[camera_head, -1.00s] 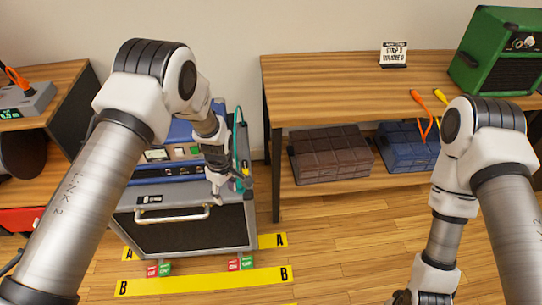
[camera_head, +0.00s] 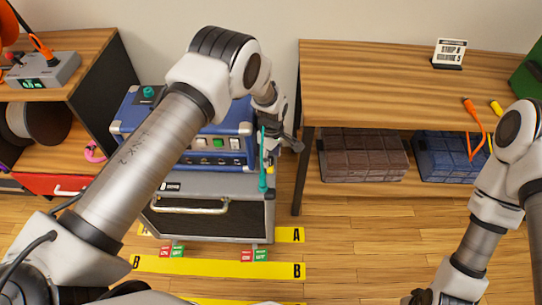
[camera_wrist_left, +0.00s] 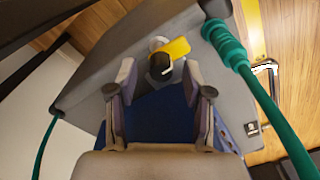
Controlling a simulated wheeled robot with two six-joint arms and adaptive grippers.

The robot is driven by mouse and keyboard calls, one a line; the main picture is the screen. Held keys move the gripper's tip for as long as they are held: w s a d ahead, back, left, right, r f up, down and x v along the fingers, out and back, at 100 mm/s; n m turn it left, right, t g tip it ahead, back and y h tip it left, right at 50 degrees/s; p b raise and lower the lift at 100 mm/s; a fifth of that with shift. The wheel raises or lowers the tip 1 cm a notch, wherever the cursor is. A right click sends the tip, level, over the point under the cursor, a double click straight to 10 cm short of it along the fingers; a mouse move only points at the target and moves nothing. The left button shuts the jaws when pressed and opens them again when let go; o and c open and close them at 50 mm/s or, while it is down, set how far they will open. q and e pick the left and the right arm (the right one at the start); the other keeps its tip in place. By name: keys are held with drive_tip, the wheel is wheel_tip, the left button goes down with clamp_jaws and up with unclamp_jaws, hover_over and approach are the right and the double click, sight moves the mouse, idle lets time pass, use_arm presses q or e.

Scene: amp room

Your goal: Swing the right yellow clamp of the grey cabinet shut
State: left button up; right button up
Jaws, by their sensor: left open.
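The grey cabinet (camera_head: 258,187) stands on the floor with a blue amp unit (camera_head: 128,112) on top. In the left wrist view, the right yellow clamp (camera_wrist_left: 176,48) sticks out beside a dark round knob on the cabinet's grey surface (camera_wrist_left: 115,98). A small bit of yellow shows at the cabinet's right side in the head view. My left gripper (camera_wrist_left: 160,92) is open and empty, with the clamp just beyond its fingertips. I cannot tell whether they touch. My right gripper (camera_head: 420,297) is at the bottom edge, mostly cut off.
A teal cable (camera_wrist_left: 232,52) runs close beside the clamp and down the cabinet's right side. A wooden shelf (camera_head: 380,85) stands to the right, its leg near the cabinet. Yellow floor strips (camera_head: 215,265) lie in front. Open floor is at the right front.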

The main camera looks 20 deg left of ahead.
use_arm(q)
drive_tip(key=shift+f, duration=0.6)
drive_tip(key=shift+s+r, duration=0.1)
clamp_jaws()
